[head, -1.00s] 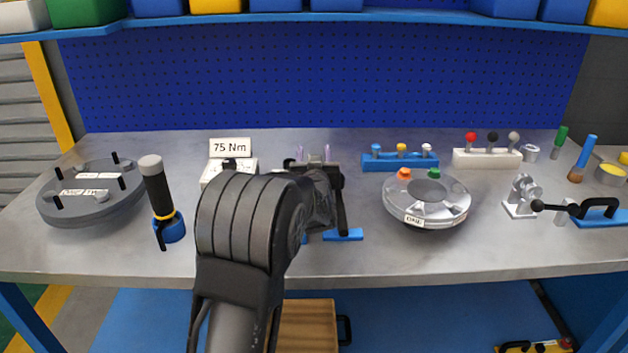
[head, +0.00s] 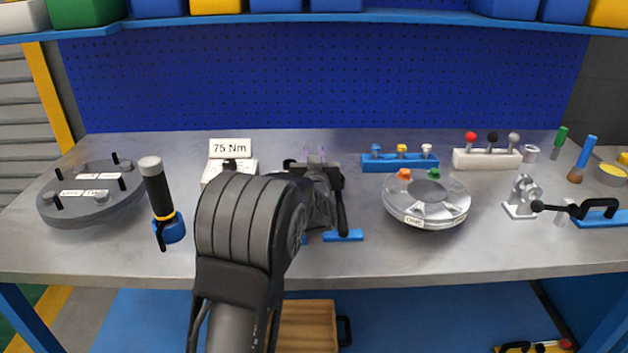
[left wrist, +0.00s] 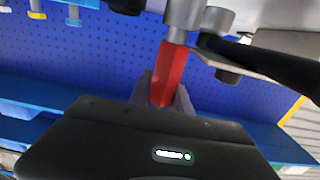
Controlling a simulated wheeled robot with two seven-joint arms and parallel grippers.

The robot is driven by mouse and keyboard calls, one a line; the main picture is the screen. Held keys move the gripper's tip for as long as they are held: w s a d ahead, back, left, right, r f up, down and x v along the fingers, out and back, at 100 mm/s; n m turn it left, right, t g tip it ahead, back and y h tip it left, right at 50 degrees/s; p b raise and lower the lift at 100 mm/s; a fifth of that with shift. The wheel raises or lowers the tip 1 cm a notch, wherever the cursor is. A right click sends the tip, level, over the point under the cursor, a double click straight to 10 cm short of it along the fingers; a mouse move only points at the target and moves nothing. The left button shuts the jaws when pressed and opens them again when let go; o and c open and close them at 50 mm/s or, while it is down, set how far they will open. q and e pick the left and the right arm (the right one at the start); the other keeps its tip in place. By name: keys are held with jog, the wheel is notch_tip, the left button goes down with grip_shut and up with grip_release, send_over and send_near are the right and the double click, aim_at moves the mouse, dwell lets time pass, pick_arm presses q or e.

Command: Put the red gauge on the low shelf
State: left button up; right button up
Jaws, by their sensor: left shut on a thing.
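My left gripper (head: 314,152) is over the middle of the bench. Its pale fingertips show above its dark body in the head view. In the left wrist view, its fingers (left wrist: 166,98) are shut on the red handle of the red gauge (left wrist: 172,70). A grey cylindrical part (left wrist: 184,18) adjoins the handle's far end; I cannot tell whether it is the gauge's own end or a holder. In the head view my gripper and arm hide the gauge. A blue surface (head: 140,325) lies low under the bench. My right gripper is not in view.
A black clamp handle (head: 341,208) stands close right of my left gripper. A silver round fixture (head: 428,205), a blue rack (head: 400,162) and a white rack (head: 487,158) are further right. A black-handled tool (head: 158,195) stands left. A wooden box (head: 308,325) is under the bench.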

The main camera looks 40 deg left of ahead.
pick_arm(q)
grip_shut()
dwell(0.9)
notch_tip(320, 180, up, 10)
jog(key=p, duration=0.2)
dwell(0.3)
dwell(0.5)
